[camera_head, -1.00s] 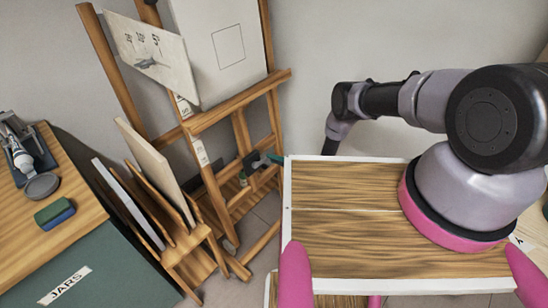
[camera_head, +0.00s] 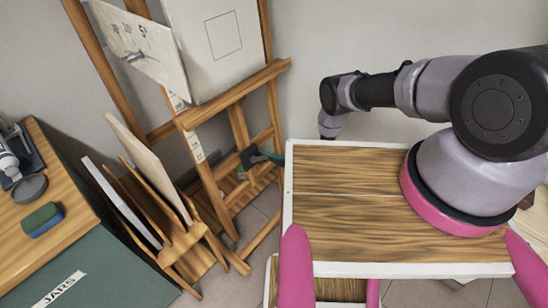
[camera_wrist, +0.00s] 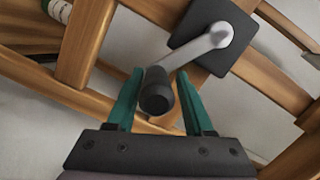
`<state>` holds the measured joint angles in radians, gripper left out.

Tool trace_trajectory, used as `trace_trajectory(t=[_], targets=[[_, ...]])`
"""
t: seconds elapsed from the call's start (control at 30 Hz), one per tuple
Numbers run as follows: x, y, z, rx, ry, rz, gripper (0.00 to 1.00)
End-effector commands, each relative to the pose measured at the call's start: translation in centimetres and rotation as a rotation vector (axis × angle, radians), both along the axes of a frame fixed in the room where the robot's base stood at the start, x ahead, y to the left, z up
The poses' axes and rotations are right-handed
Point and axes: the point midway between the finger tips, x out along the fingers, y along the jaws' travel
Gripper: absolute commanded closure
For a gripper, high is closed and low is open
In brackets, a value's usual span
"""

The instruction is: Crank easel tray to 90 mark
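The wooden easel (camera_head: 205,160) stands left of centre in the head view. Its tray ledge (camera_head: 235,95) crosses it beneath a white canvas (camera_head: 215,45) with a drawn square. A white scale strip (camera_head: 196,147) is on its post, too small to read. In the wrist view, the crank has a black plate (camera_wrist: 238,22), a silver arm (camera_wrist: 185,55) and a black knob (camera_wrist: 157,98). My gripper (camera_wrist: 162,77) is open, with its green fingers on either side of the knob. A gap shows on the right; contact on the left is unclear.
A tilted panel (camera_head: 135,45) with numbers and a pointer is at upper left; its reading is unclear. A rack (camera_head: 170,235) of boards stands before the easel. A green cabinet (camera_head: 75,270) labelled JARS is at lower left, carrying a green-blue block (camera_head: 42,220).

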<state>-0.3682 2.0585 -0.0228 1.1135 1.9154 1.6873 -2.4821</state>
Motion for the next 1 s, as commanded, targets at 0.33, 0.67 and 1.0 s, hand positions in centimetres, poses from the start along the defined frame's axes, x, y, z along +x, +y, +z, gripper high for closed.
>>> trace_trajectory(t=[0.33, 0.67, 1.0], targets=[[-0.9, 0.4, -0.3, -0.003, 0.007, 0.019, 0.38], [-2.6, -3.4, 0.5, -0.005, 0.012, 0.014, 0.38], [-5.4, -8.3, 1.6, -0.007, 0.011, 0.02, 0.38]])
